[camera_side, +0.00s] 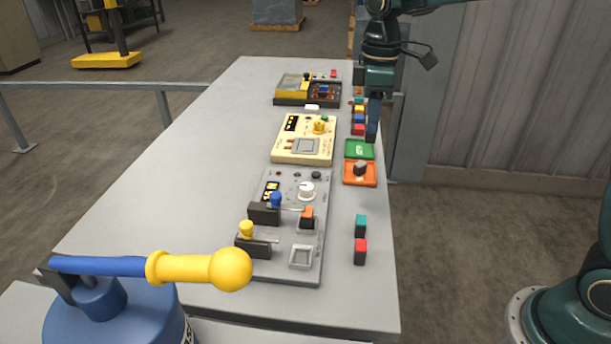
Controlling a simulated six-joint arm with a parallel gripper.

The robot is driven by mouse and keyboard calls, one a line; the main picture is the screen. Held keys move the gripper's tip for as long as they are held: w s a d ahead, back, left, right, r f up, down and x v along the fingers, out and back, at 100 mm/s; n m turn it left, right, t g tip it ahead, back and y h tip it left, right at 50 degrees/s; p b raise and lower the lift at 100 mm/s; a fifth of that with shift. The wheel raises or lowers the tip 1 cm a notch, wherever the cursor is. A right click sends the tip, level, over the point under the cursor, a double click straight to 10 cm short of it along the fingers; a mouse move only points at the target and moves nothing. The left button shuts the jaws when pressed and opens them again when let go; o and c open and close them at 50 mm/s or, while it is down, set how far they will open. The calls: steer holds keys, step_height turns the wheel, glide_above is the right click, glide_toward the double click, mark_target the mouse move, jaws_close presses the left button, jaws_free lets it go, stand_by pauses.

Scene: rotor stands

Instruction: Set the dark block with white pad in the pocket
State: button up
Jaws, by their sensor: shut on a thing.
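My gripper (372,132) is shut, pointing down above the right edge of the table, near the green tray. A dark piece shows at its tips, but no white pad can be made out on it. A dark block with a paler top (360,168) sits in the orange tray (350,182), below and apart from my gripper. A square pocket with a pale rim (302,257) is at the near right of the grey panel (285,269) and looks empty. A dark block with an orange top (307,217) stands behind that pocket.
The grey panel carries a blue-knobbed lever (276,200) and a yellow-knobbed lever (246,230). Teal (361,226) and red (360,251) blocks stand right of it. A beige panel (285,155) and the green tray (360,149) lie farther back. The table's left side is clear.

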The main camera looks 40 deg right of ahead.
steer(key=shift+a+f, duration=0.1)
steer(key=shift+a, duration=0.05)
steer(key=s+a+f, duration=0.2)
steer(key=a+f, duration=0.2)
steer(key=a, duration=0.6)
steer(key=s+a+f, duration=0.2)
steer(key=a+f, duration=0.2)
steer(key=a, duration=0.6)
steer(key=shift+d+f, duration=0.1)
steer(key=shift+f, duration=2.35)
steer(key=shift+f, duration=2.05)
stand_by(1.4)
